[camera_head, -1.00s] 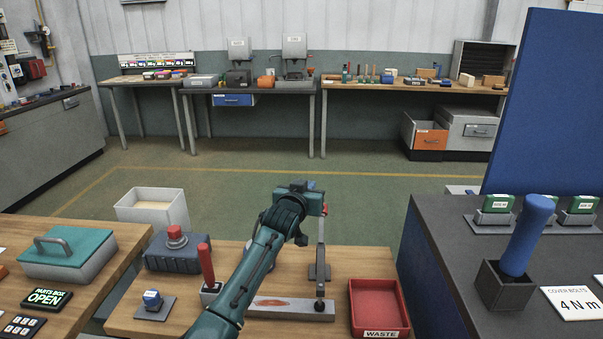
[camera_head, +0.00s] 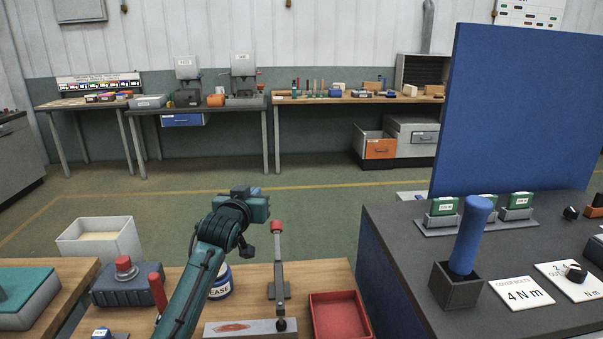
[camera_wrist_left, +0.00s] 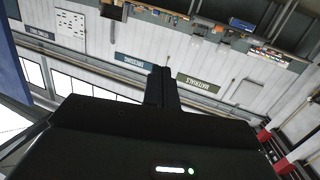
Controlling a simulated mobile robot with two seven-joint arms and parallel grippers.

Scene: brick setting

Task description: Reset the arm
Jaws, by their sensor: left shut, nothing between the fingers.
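My left arm (camera_head: 195,280) is teal and dark grey and rises from the bottom edge over the wooden bench in the head view. Its wrist end stands above the bench, left of and apart from the red-knobbed lever (camera_head: 278,245). In the left wrist view my left gripper (camera_wrist_left: 161,85) has its two dark fingers together with nothing between them. Beyond them are the far wall and its signs, tilted and upside down. In the head view the fingertips cannot be made out clearly. My right gripper is in neither view.
A grease tub (camera_head: 220,284), red tray (camera_head: 338,318), red-handled tool (camera_head: 157,288) and dark box with red button (camera_head: 125,275) stand around the arm. A dark counter (camera_head: 400,240) with a blue panel (camera_head: 520,110) is at the right. Open floor (camera_head: 320,215) lies behind.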

